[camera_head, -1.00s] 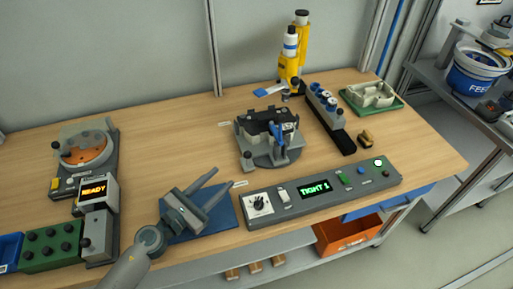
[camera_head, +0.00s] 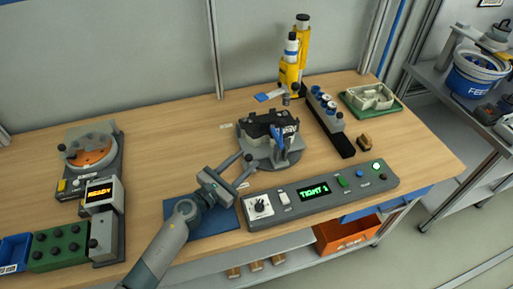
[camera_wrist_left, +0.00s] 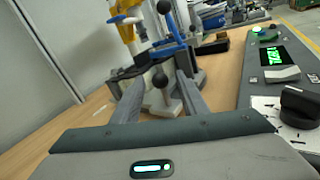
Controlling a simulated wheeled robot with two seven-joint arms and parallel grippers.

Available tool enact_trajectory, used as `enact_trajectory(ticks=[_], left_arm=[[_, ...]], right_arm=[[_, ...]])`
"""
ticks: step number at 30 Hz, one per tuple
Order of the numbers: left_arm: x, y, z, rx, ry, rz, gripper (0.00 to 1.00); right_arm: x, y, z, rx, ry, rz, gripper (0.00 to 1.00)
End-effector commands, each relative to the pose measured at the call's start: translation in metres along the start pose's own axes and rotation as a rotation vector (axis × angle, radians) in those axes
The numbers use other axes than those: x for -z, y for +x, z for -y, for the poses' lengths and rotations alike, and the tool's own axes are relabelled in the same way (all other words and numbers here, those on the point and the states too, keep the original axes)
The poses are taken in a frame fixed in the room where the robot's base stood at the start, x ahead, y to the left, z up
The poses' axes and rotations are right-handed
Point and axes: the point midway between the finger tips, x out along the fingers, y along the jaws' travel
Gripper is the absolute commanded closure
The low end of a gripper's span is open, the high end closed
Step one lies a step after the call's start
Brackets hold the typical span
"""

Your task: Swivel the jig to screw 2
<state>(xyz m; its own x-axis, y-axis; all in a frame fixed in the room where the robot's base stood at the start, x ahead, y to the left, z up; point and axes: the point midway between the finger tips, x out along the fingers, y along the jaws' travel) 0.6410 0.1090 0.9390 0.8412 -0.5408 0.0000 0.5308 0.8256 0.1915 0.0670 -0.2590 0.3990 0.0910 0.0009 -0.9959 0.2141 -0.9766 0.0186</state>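The jig (camera_head: 285,160) stands mid-table, a grey round base carrying a black part (camera_head: 262,124) and a blue clamp lever (camera_head: 279,138). My left gripper (camera_head: 246,163) is open at the jig's front left edge. In the left wrist view its two fingers (camera_wrist_left: 158,88) are spread, with a black ball knob (camera_wrist_left: 160,79) on a grey post appearing between them. I cannot tell whether either finger touches the knob. The blue lever also shows beyond the fingers (camera_wrist_left: 168,50). My right gripper is out of view.
The control panel (camera_head: 322,209) along the front edge has a dial (camera_head: 259,206) and a display reading "TIGHT 1" (camera_head: 314,191). A blue mat (camera_head: 220,222) lies under my left arm. A black rack (camera_head: 329,125) and yellow tool (camera_head: 292,75) stand behind the jig.

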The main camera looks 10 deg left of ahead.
Motion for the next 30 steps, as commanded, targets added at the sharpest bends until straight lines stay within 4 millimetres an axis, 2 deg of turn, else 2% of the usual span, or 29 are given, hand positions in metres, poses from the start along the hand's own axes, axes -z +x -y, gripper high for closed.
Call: enact_trajectory(ticks=[1,6,12,25,26,30], left_arm=[[-0.003,0.011,0.000,0.000,-0.002,0.002,0.60],[-0.002,0.038,0.000,0.000,-0.002,0.001,0.60],[-0.001,0.059,0.000,0.000,-0.001,0.000,0.60],[0.000,0.065,0.000,0.000,0.000,0.000,0.60],[0.000,0.065,0.000,0.000,0.000,0.000,0.65],[0.000,0.065,0.000,0.000,0.000,0.000,0.98]], right_arm=[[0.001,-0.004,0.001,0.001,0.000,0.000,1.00],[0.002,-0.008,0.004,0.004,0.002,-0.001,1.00],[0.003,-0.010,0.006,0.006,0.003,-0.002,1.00],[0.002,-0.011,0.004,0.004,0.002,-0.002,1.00],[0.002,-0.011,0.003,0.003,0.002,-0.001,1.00],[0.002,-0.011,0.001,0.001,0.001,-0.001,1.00]])
